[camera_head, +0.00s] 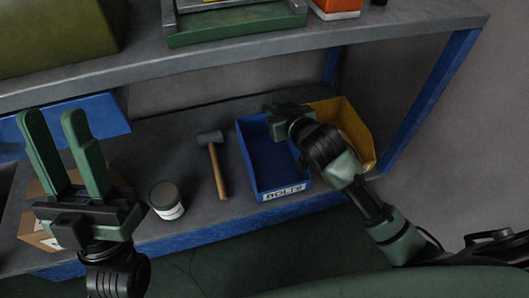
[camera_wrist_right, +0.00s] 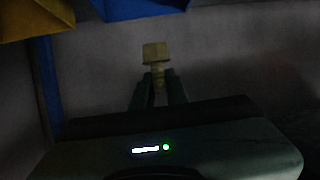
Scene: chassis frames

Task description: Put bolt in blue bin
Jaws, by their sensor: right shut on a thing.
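The blue bin (camera_head: 262,165) sits on the lower shelf, and its visible inside looks empty. My right gripper (camera_head: 281,112) is over the bin's back right part. In the right wrist view my right gripper (camera_wrist_right: 158,88) is shut on a pale yellowish bolt (camera_wrist_right: 156,53), with the head sticking out beyond the fingertips. The blue bin also shows at the top of that view (camera_wrist_right: 140,9). In the head view I cannot make out the bolt. My left gripper (camera_head: 54,116) is open and empty, fingers pointing up, at the left of the head view.
A yellow bin (camera_head: 357,132) stands right beside the blue bin, partly behind my right arm. A cardboard box (camera_head: 33,231) is behind my left gripper. The upper shelf (camera_head: 250,62) overhangs the back.

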